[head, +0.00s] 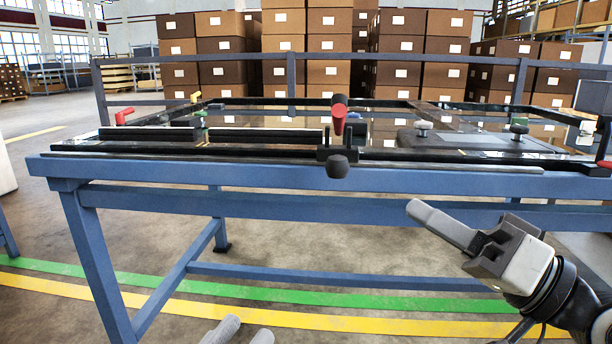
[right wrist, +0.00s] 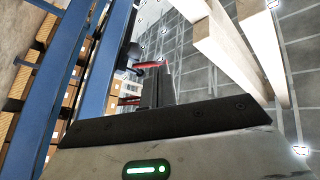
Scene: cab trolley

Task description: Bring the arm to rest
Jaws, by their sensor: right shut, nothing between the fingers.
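My right gripper (head: 416,210) is in the lower right of the head view, in front of the blue trolley, with its fingers pointing left and up. Its fingers are together and hold nothing. The fingers also show dark in the middle of the right wrist view (right wrist: 157,90). Only the two grey fingertips of my left gripper (head: 242,334) show at the bottom edge of the head view, with a gap between them. Nothing shows in that gap, and the rest of the left arm is hidden below the frame.
The trolley (head: 400,181) has a blue frame, with black rails, clamps and a red-ended handle (head: 338,120) on top. Stacked boxes (head: 345,45) stand behind it. Pale beams (right wrist: 226,52) show in the right wrist view. Floor with green and yellow stripes (head: 330,300) lies open beneath the trolley.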

